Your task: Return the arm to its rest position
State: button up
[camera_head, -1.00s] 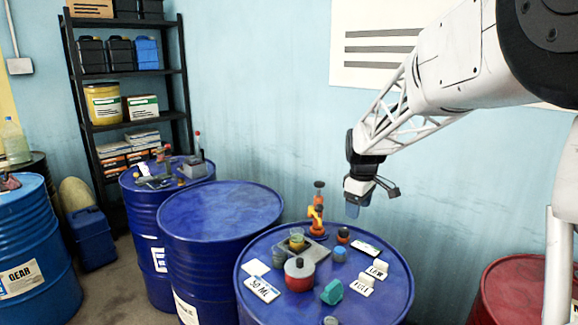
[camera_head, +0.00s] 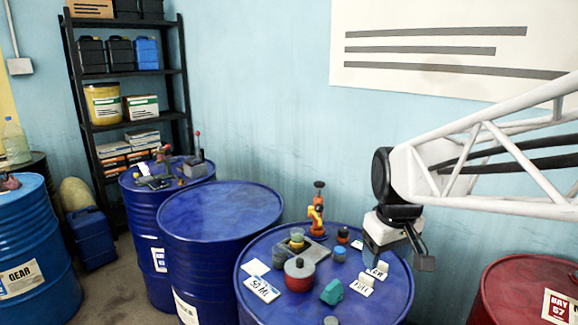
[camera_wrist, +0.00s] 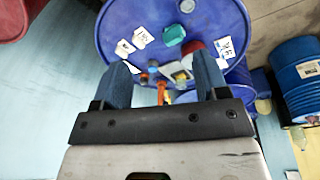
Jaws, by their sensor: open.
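A "50 ML" card (camera_head: 262,289) lies at the left.
A bare-topped blue drum (camera_head: 220,207) stands left of the near drum, and a red drum (camera_head: 525,290) stands at the right. A black shelf (camera_head: 130,75) is at the back left. A wall poster (camera_head: 450,50) hangs behind my arm.

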jog(key=s+f+m, duration=0.4)
jog(key=s, duration=1.2)
jog(key=shift+a+f+t, duration=0.15)
jog(key=shift+f+t, duration=0.05)
jog(key=shift+t, duration=0.1)
jog(key=shift+s, duration=0.1)
